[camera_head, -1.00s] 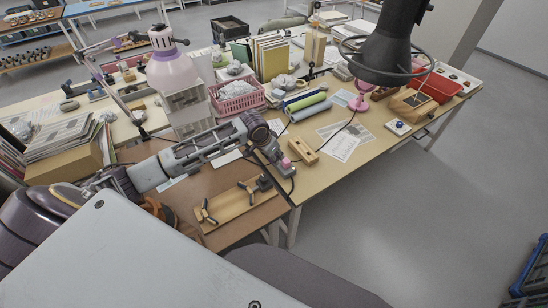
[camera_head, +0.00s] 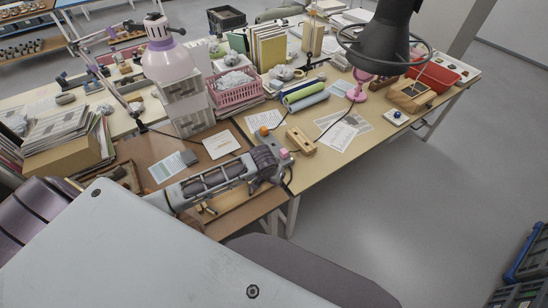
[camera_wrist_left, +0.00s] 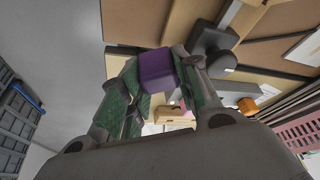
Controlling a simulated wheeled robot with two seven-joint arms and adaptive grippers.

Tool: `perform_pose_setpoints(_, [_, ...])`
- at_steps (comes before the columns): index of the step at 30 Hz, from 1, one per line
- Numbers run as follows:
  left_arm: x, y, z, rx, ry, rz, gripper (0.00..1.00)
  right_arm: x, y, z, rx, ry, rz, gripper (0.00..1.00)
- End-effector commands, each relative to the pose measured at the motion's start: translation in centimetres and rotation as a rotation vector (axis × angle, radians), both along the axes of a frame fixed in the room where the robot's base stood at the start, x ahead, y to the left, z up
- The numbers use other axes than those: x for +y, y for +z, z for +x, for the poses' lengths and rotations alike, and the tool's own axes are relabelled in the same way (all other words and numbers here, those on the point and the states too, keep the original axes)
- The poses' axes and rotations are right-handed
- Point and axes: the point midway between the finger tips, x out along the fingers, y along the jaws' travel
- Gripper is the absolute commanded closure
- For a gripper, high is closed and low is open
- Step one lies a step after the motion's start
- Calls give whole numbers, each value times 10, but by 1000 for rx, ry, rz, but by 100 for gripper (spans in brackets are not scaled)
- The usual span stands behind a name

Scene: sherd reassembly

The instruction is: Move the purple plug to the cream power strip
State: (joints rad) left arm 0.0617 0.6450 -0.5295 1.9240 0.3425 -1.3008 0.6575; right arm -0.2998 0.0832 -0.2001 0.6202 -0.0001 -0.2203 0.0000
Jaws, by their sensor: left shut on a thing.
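The purple plug (camera_wrist_left: 157,68) sits between the green-padded fingertips of my left gripper (camera_wrist_left: 152,82) in the left wrist view. The gripper is shut on it. In the head view my left gripper (camera_head: 268,164) is over the bench's front edge, and the plug cannot be made out there. The cream power strip (camera_head: 300,140) lies on the bench just right of and beyond the gripper. It also shows in the left wrist view (camera_wrist_left: 174,114), past the fingers. My right gripper is not in view.
A small pink block (camera_head: 284,154) is close to the gripper. An orange knob (camera_head: 263,131) stands behind it. Papers (camera_head: 341,128) lie flat right of the strip.

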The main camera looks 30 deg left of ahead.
Motion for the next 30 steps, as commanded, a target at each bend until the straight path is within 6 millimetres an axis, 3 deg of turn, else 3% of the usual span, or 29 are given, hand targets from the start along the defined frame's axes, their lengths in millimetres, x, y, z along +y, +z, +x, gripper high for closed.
perform_pose_setpoints(3, [-8, -14, -19, 3, 0, -3, 91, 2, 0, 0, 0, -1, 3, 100])
perform_pose_setpoints(9, [-16, -26, -35, 0, -3, -4, 91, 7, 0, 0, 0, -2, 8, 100])
perform_pose_setpoints(30, [-17, -28, -39, -2, -3, -5, 91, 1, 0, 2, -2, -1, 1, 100])
